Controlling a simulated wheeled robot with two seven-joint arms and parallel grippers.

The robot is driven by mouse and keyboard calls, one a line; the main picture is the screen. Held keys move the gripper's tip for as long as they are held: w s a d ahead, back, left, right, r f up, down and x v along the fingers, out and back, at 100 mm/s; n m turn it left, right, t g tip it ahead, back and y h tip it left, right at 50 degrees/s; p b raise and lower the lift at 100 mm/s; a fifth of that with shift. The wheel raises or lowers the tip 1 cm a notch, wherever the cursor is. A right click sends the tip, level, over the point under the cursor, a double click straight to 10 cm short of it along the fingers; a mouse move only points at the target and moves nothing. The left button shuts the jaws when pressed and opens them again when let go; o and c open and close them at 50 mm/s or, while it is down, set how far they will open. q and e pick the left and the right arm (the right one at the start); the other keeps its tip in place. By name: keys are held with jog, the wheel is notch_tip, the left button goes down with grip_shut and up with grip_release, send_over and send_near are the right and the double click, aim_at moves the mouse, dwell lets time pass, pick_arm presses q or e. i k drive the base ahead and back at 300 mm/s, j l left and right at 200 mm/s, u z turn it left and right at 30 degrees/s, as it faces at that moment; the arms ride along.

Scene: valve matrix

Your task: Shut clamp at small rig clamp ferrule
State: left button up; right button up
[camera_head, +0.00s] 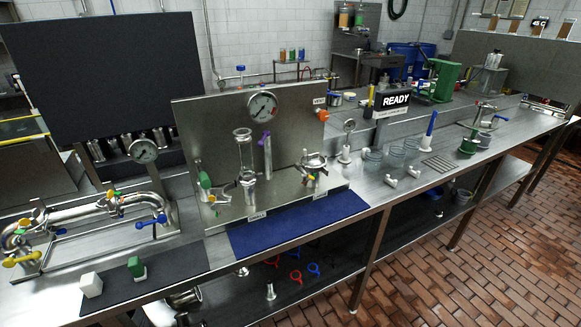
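The small rig is a steel back panel (212,130) on a base plate with a pressure gauge (262,105). A ferrule joint (247,182) stands under the clear sight glass on the left of the base. A wider metal clamp fitting (313,165) sits on the right of the base, with arms sticking out at its sides. I cannot tell at this size whether either clamp is open or shut. Neither of my grippers is in view.
A blue mat (295,222) lies in front of the rig. A pipe loop (85,215) with coloured handles stands at the left, behind a dark mat (150,275) with white and green blocks. Coloured clamp rings lie on the lower shelf.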

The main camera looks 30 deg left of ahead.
aim_at(220, 190)
jog(key=j+u, duration=0.1)
jog(key=u, duration=0.35)
jog(key=j+u, duration=0.1)
jog(key=u, duration=0.35)
jog(key=i+j+u, duration=0.1)
jog(key=u, duration=0.35)
jog(key=l, duration=0.45)
jog(key=i+l+z, duration=0.1)
jog(key=l, duration=0.4)
jog(key=i+l, duration=0.1)
jog(key=l, duration=0.35)
